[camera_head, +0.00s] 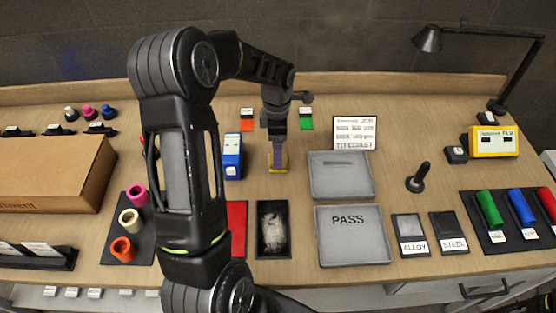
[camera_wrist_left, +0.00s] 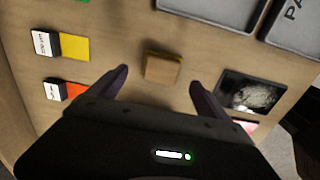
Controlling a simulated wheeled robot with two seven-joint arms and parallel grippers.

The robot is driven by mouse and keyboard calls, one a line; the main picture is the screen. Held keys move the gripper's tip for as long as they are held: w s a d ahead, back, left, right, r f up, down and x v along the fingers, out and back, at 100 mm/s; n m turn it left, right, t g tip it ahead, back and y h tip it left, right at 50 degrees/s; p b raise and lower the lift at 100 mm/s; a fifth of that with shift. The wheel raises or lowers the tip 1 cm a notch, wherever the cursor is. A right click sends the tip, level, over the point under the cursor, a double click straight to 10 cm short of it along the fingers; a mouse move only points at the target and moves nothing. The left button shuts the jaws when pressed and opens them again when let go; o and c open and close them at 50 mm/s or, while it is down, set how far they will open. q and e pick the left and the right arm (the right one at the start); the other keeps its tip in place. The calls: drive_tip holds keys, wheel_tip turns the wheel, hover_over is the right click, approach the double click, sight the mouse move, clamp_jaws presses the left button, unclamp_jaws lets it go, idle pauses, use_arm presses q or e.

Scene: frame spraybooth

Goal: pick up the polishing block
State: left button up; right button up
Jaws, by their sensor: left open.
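The polishing block seems to be the small tan block (camera_wrist_left: 162,70) with a darker yellowish top edge, resting on the wooden table. In the head view only its yellowish lower part (camera_head: 278,169) shows below my gripper. My left gripper (camera_head: 278,158) points down over it. In the left wrist view the dark fingers of the left gripper (camera_wrist_left: 158,88) are apart, one on each side of the block, with gaps between. The block lies just beyond the fingertips; no contact shows. My right gripper is not in view.
A blue device (camera_head: 232,157) stands close left of the gripper. A grey tray (camera_head: 341,175) lies to the right, above a PASS tray (camera_head: 352,249). A dark tray with pale fluffy material (camera_head: 272,256) lies nearer. Orange (camera_head: 247,125) and green (camera_head: 306,123) cards lie behind.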

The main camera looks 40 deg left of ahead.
use_arm(q)
drive_tip(key=shift+f, duration=0.5)
wheel_tip(320, 180, down, 4)
drive_tip(key=shift+d+f+b, duration=0.15)
drive_tip(key=shift+b, duration=0.75)
drive_tip(key=shift+c, duration=0.6)
drive_tip(key=c, duration=1.3)
